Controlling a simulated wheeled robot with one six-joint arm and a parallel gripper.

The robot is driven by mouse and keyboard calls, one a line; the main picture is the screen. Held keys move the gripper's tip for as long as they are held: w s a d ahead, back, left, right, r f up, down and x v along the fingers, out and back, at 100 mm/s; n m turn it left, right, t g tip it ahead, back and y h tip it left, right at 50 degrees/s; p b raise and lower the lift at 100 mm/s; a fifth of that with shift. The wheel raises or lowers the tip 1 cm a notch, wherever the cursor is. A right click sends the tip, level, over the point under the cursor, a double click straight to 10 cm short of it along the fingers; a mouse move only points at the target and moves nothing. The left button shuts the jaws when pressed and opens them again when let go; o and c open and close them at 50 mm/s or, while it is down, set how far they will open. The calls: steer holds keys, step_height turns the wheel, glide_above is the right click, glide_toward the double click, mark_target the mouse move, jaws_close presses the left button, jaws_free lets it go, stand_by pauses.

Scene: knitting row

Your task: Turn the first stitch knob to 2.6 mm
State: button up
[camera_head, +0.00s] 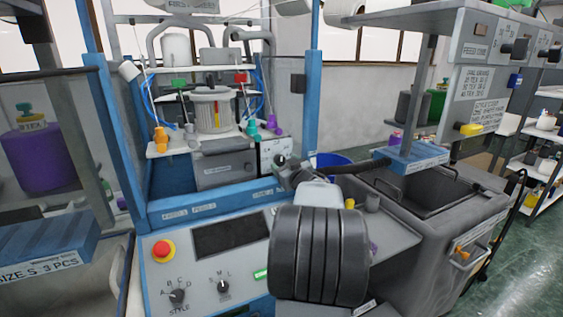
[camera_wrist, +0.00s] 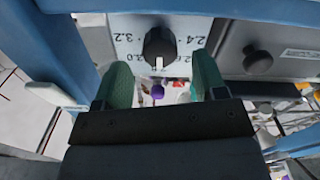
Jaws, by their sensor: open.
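The stitch knob (camera_wrist: 160,44) is a round black knob on a white dial plate (camera_wrist: 125,22) in the wrist view. Its white pointer points straight down in the picture, between the marks 3.0 at lower left and 2.6 at lower right, not on 2.6. The marks 3.2 and 2.4 show higher up. My gripper (camera_wrist: 162,64) is open, its green fingers on either side below the knob, apart from it and holding nothing. In the head view the white plate (camera_head: 277,150) shows beyond my arm; my arm's end largely hides the knob there.
A second dark knob (camera_wrist: 257,60) sits on the grey housing to the right in the wrist view. Blue frame posts (camera_head: 310,80) flank the machine. Below are a red stop button (camera_head: 163,250), a style knob (camera_head: 177,296) and a size knob (camera_head: 223,287).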

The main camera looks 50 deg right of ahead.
mark_target(281, 161)
steer(key=shift+x, duration=1.6)
steer(key=c, duration=0.9)
steer(key=n+b, duration=0.3)
steer(key=n, duration=0.1)
steer(key=shift+f, duration=0.15)
steer(key=shift+n+b, duration=0.9)
steer(key=shift+n, duration=1.1)
